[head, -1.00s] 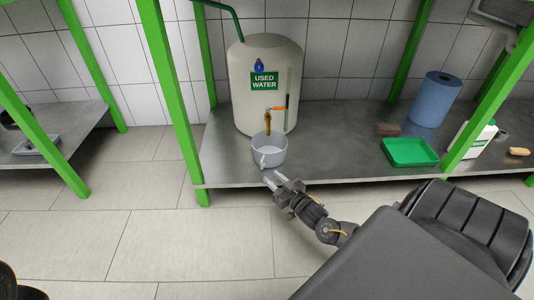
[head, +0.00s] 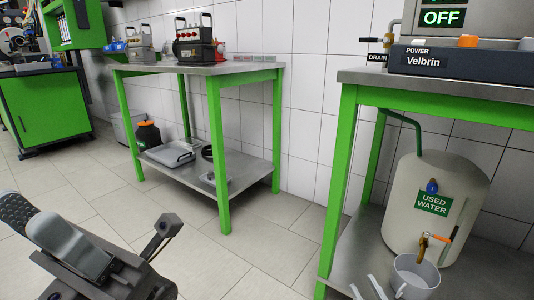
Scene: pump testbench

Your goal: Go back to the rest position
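My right gripper (head: 366,286) shows only its two pale fingertips at the bottom edge. They are spread apart with nothing between them, just left of a grey cup (head: 416,278). The cup stands upright on the lower shelf beneath the tap (head: 424,244) of the used water tank (head: 436,205). The tap has an orange handle.
A green-framed table (head: 218,150) stands left of the bench (head: 338,190), with electrical boxes (head: 195,45) on top and trays (head: 170,154) below. A green cabinet (head: 45,110) is far left. Tiled floor between is clear.

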